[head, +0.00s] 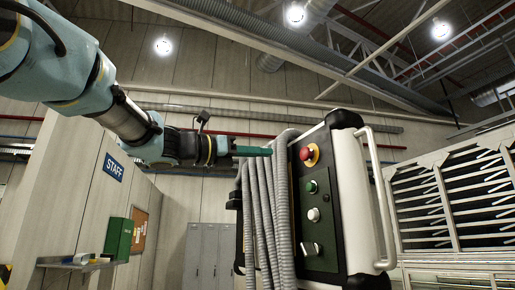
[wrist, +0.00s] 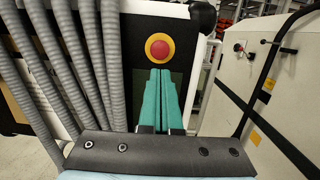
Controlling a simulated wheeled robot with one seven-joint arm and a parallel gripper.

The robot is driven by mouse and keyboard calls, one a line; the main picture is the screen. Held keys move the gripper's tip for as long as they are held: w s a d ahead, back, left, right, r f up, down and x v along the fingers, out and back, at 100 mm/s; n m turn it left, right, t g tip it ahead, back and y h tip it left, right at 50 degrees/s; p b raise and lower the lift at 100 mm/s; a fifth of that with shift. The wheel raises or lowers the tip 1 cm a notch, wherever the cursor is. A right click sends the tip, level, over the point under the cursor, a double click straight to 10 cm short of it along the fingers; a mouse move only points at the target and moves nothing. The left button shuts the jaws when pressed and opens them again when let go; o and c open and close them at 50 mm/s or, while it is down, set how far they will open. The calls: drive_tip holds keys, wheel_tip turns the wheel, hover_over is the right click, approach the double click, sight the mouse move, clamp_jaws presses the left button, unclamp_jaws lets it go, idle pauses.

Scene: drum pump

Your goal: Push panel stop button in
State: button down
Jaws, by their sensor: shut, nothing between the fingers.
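The stop button is a round red knob on a yellow ring. It sits near the top of the dark panel face in the head view, the red stop button (head: 305,153). It also shows in the wrist view as the red stop button (wrist: 159,49). My gripper (head: 270,151) has green fingers, shut and empty, pointing right toward the panel, left of the button. In the wrist view my gripper (wrist: 160,72) has its tips just below the button. Whether the tips touch the panel cannot be told. The control panel (head: 325,235) stands upright.
Below the stop button are a green button (head: 311,187), a white button (head: 313,214) and a switch (head: 311,248). Thick grey hoses (head: 262,210) hang at the panel's left side, close under my gripper. A pale handle (head: 377,200) runs along the panel's right side.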

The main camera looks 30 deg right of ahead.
sight(303, 154)
drive_tip(key=d+p, duration=0.1)
drive_tip(key=d, duration=0.2)
drive_tip(key=d+r+p, duration=0.1)
drive_tip(key=d, duration=0.2)
drive_tip(key=d+p, duration=0.1)
drive_tip(key=d, duration=0.2)
drive_tip(key=shift+s+r+p, duration=0.25)
drive_tip(key=shift+s+p, duration=0.05)
drive_tip(key=shift+p, duration=0.05)
drive_tip(key=shift+d, duration=0.5)
